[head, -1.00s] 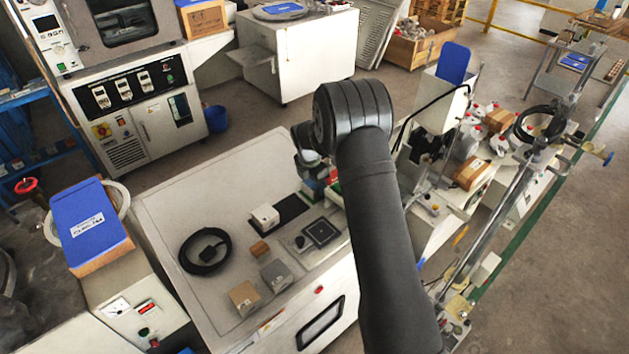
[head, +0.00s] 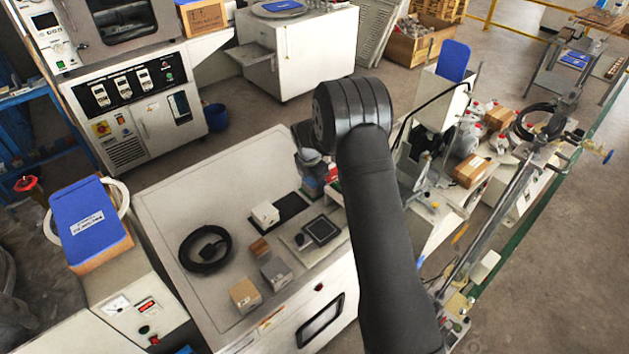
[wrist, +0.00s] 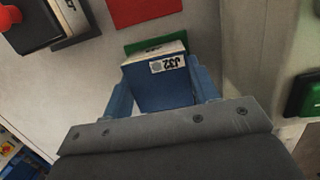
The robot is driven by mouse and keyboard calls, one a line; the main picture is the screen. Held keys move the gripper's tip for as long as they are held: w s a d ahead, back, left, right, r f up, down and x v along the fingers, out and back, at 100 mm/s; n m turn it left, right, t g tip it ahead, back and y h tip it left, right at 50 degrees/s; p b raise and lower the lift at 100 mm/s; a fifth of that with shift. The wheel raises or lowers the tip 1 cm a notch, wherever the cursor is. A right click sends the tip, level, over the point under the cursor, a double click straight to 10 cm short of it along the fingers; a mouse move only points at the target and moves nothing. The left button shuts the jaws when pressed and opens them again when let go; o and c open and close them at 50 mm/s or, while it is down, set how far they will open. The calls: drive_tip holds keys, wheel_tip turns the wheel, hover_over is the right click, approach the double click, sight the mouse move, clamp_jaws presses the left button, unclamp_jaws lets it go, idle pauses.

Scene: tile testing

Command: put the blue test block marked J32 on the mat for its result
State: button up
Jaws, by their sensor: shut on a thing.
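The blue test block (wrist: 160,87), with a white label reading J32, is between the two blue fingers of my gripper (wrist: 165,95) in the wrist view. My gripper is shut on it. A green mat (wrist: 143,46) shows just beyond the block, partly hidden by it; whether the block touches it I cannot tell. A red mat (wrist: 143,10) lies farther up. In the head view my gripper (head: 316,172) is at the bench's far right, largely hidden by my arm, and the block cannot be made out.
A black cable coil (head: 205,250), a cardboard box (head: 245,295), a grey block (head: 275,273) and a dark square device (head: 321,231) stand nearer. The bench's left part (head: 175,205) is clear.

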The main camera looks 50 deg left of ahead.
drive_tip(key=shift+f, duration=0.1)
drive_tip(key=o, duration=1.7)
drive_tip(key=shift+r, duration=3)
drive_tip(key=shift+f, duration=3)
drive_tip(key=shift+r, duration=0.1)
